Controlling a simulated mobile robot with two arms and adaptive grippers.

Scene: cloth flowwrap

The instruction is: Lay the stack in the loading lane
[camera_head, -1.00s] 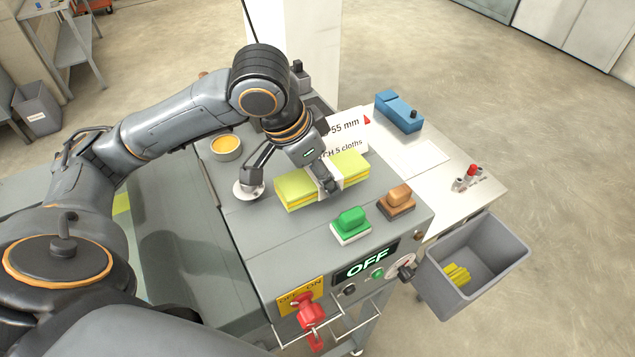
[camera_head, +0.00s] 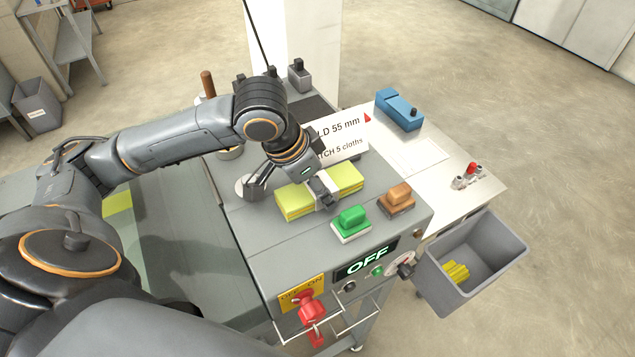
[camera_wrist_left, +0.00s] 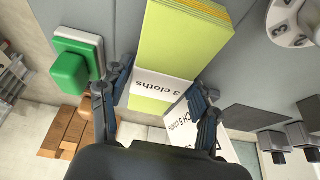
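The stack (camera_head: 297,202) is a block of folded yellow-green cloths with a white band. In the left wrist view the stack (camera_wrist_left: 185,45) has a band reading "3 cloths". My left gripper (camera_head: 322,191) reaches down over its middle, with a finger on each side of the band, and appears closed on it. No loading lane is clearly marked. My right gripper is out of view.
A green button block (camera_head: 352,219) and a brown block (camera_head: 396,199) stand close in front and right. A sign (camera_head: 343,140) stands behind the stack. A grey bin (camera_head: 475,262) with yellow pieces hangs at the right. The panel display (camera_head: 367,260) reads OFF.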

